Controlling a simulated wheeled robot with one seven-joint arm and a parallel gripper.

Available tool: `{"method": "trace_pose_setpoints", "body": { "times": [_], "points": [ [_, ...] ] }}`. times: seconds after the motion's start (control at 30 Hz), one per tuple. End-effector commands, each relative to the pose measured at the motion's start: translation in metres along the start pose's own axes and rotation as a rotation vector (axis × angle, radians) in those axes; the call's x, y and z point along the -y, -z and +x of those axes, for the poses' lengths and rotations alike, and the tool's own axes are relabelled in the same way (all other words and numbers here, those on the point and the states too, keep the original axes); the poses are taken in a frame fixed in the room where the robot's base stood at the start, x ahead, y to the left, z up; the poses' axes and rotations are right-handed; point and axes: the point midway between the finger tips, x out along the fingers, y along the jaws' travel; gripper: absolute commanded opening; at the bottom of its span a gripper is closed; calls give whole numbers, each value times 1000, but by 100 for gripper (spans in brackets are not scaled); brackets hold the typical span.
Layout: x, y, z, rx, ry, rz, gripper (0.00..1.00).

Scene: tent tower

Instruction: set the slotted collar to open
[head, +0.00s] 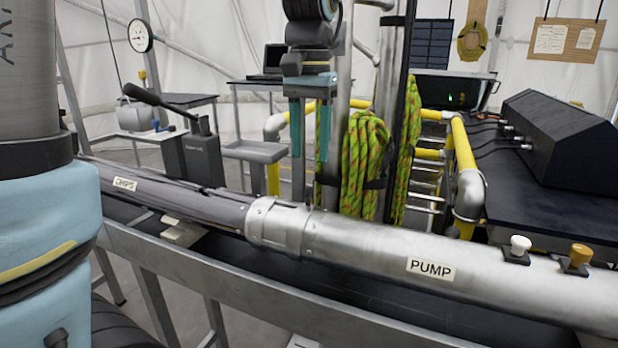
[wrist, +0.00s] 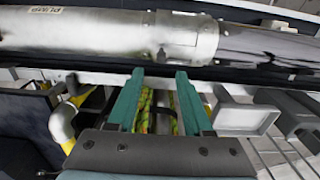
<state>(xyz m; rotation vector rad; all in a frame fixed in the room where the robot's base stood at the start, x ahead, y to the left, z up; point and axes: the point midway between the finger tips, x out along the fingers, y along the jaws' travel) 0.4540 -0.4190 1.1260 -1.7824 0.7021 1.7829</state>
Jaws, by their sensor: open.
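The slotted collar (head: 277,225) is a silver metal sleeve on the long pipe, between the dark section marked "CHIPS" and the silver section marked "PUMP" (head: 431,268). It also shows in the wrist view (wrist: 184,38), at the top. I cannot tell from its slots how it is set. My gripper (head: 309,158) points down, its two teal fingers apart, above the collar in the head view. In the wrist view my gripper (wrist: 159,76) shows nothing held between its fingertips, which lie just short of the pipe and do not visibly touch the collar.
The pipe lies along a grey rail bench (head: 230,290). A white knob (head: 520,247) and an amber knob (head: 578,257) stand at the right. Green rope (head: 365,160) hangs on a post behind. A black lever (head: 158,100) stands at the left. Yellow railing (head: 460,150) is behind.

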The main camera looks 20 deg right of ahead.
Motion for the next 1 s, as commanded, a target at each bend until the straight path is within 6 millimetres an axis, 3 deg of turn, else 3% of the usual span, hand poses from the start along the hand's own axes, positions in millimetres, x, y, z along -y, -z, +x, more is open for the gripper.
{"method": "trace_pose_setpoints", "body": {
  "times": [0.2,0.4,0.8,1.0],
  "points": [
    [0,-1,41,4,0,0,51],
    [0,-1,65,2,0,0,51],
    [0,0,73,-1,0,-1,51],
    [0,0,72,-1,0,-1,28]
  ]
}}
